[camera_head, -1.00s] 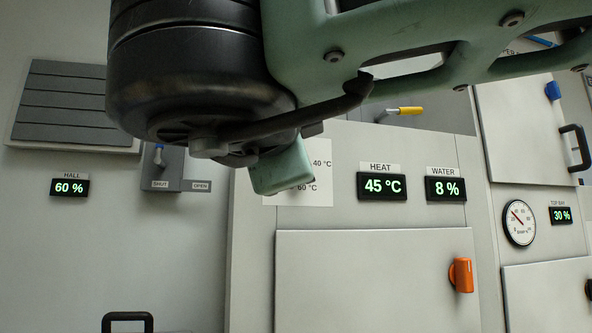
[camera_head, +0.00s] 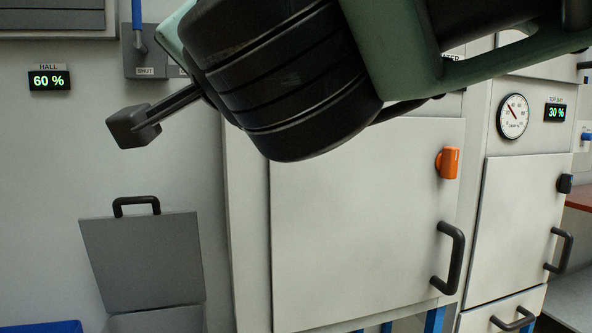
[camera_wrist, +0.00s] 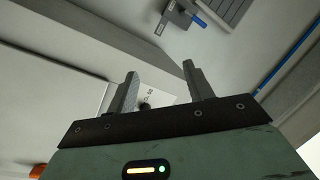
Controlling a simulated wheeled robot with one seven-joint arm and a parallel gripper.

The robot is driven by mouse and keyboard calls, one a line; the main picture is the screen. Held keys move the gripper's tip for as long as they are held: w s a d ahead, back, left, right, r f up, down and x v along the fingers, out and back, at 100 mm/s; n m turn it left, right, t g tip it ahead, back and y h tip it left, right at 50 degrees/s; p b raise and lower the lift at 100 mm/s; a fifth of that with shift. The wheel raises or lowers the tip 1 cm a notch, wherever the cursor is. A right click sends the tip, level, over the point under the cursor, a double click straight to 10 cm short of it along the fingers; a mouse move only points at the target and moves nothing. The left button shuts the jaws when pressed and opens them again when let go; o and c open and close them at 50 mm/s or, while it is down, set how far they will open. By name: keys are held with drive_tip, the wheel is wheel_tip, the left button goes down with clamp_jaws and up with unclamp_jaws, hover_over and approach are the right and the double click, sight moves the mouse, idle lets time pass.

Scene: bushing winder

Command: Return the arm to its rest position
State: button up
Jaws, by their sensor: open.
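My arm crosses the top of the head view, with a black ribbed wrist joint and pale green links. No touch with either can be seen.
A grey cabinet door (camera_head: 350,225) with an orange knob (camera_head: 447,163) stands below my wrist. Left are a blue lever (camera_head: 138,22), a HALL display (camera_head: 49,79) reading 60 % and a grey hatch flap (camera_head: 145,262). A gauge (camera_head: 513,116) is at right.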

drive_tip(key=s+d+f+n+g+p, duration=0.2)
drive_tip(key=f+n+g, duration=0.3)
drive_tip(key=f, duration=0.5)
drive_tip(key=s+d+f+n+g+p, duration=0.25)
drive_tip(key=f+n+g, duration=0.2)
drive_tip(key=f, duration=0.45)
drive_tip(key=s+d+f+n+g+h+p, duration=0.1)
drive_tip(key=s+d+f+g+h, duration=0.2)
drive_tip(key=d, duration=0.7)
drive_tip(key=s+d+f+g+h+p, duration=0.1)
drive_tip(key=s+d+f+g+h, duration=0.3)
drive_tip(key=s+d+f, duration=0.4)
drive_tip(key=shift+d+f+n+h, duration=0.4)
drive_tip(key=shift+d+h, duration=0.3)
drive_tip(key=shift+d, duration=0.2)
